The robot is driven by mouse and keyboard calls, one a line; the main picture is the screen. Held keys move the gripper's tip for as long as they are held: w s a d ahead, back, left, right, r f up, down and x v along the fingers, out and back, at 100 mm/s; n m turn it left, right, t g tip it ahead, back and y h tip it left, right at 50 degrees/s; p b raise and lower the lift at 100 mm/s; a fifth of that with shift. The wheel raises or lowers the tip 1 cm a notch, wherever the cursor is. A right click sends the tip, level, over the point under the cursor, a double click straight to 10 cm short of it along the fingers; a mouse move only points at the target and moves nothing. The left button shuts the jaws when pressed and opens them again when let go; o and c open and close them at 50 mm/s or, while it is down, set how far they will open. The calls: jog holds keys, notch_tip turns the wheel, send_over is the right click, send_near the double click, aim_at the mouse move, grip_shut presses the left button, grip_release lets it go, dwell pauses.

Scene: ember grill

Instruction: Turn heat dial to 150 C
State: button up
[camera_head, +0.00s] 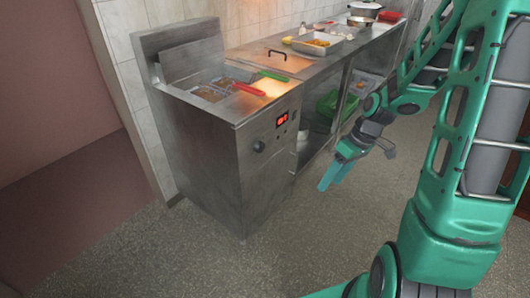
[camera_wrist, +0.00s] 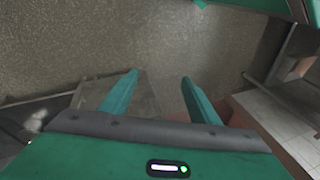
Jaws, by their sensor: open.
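The heat dial (camera_head: 259,146) is a small dark round knob on the front panel of a steel fryer unit (camera_head: 215,160), left of my gripper in the head view. A display (camera_head: 282,120) with red digits sits above and right of the dial; the digits are too small to read. My gripper (camera_head: 329,184) hangs in free air in front of the counter, apart from the dial and to its right. In the wrist view my gripper (camera_wrist: 160,85) has its two green fingers spread with nothing between them. The dial does not show clearly in the wrist view.
A basket handle in red (camera_head: 249,89) and one in green (camera_head: 272,76) lie on the fryer top. A counter with a tray (camera_head: 317,43) and a pot (camera_head: 365,9) runs behind. A green crate (camera_head: 328,104) sits on the shelf below. The floor in front is clear.

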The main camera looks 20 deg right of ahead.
jog(key=w+a+f+n+t+y, duration=0.1)
jog(key=w+a+f+n+y, duration=0.3)
jog(key=w+f, duration=0.3)
jog(key=m+t+y, duration=0.3)
jog(key=t+y, duration=0.1)
jog(key=t, duration=0.8)
send_near(262, 149)
jog(key=x, duration=0.8)
jog(key=shift+w, duration=0.15)
jog(key=c, duration=1.1)
